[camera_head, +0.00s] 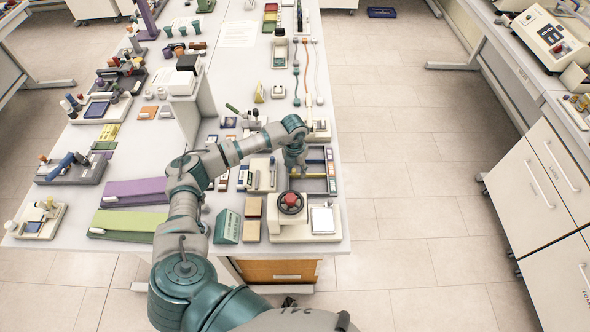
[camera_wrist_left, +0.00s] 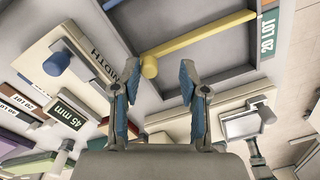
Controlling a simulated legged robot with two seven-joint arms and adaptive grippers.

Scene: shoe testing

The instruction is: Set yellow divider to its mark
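The yellow divider (camera_wrist_left: 200,40) is a thin bar with a round knob at its near end, lying across a grey tray (camera_wrist_left: 215,75) in the left wrist view. The tray's frame also shows in the head view (camera_head: 334,186). My left gripper (camera_wrist_left: 155,90) is open, its two fingers apart and nothing between them; the divider's knob lies just beyond the fingertips. In the head view the left gripper (camera_head: 295,166) points down over the tray's left part and hides some of it. A "20 LOT" label (camera_wrist_left: 268,32) is on the tray's right rim. My right gripper is not in view.
A device with a red knob (camera_head: 290,203) stands in front of the tray. A white box device with "WIDTH" lettering (camera_wrist_left: 75,60) lies left of the tray in the wrist view. Purple (camera_head: 135,191) and green (camera_head: 127,224) long blocks lie farther left. Floor is open to the right.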

